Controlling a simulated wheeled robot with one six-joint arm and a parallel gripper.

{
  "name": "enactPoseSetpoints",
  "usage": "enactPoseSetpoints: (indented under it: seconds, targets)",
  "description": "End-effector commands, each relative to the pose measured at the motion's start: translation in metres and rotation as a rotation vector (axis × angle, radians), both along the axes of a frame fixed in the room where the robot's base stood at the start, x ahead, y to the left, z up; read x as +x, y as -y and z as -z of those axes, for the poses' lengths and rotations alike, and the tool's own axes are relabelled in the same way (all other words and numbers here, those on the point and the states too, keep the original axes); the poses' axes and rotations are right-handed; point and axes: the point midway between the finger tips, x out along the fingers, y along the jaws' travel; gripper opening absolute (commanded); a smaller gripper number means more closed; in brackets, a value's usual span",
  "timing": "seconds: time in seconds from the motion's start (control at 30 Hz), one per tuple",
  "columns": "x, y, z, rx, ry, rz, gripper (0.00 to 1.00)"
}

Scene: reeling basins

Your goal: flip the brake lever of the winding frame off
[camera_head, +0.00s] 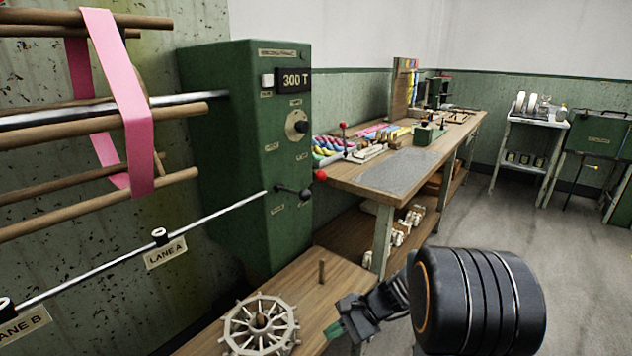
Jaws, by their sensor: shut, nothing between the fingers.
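The winding frame's green cabinet (243,130) stands left of centre, with a "300 T" display, a round dial and small labels too small to read. A short black lever (293,191) sticks out low on its front face. A red ball knob (320,175) shows just right of the cabinet edge; how it joins the cabinet is hard to make out. Wooden reel bars (100,135) with a pink band (125,100) extend left from the cabinet. My gripper (338,326) is shut and empty, low in the view, below and right of the lever and apart from it.
A pale spoked wheel (260,325) and an upright wooden peg (322,271) stand on the low wooden bench (300,290) between cabinet and gripper. A metal rod (205,220) with lane tags crosses the left. A long workbench (345,184) stands behind; the floor at right is open.

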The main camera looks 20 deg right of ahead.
Motion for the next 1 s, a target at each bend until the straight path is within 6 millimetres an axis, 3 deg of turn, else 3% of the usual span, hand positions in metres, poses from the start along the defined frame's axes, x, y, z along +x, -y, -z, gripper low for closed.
enactPoseSetpoints:
  seconds: [0.03, 0.2, 0.4, 0.63, 1.0]
  targets:
    - [0.02, 0.005, -0.021, 0.137, -0.03, 0.124, 0.0]
    - [0.083, 0.034, -0.065, 0.553, -0.035, 0.451, 0.0]
    - [0.121, 0.073, -0.107, 0.89, 0.032, 0.641, 0.0]
    - [0.132, 0.094, -0.133, 1.065, 0.08, 0.694, 0.0]
    - [0.132, 0.095, -0.136, 1.084, 0.083, 0.693, 0.0]
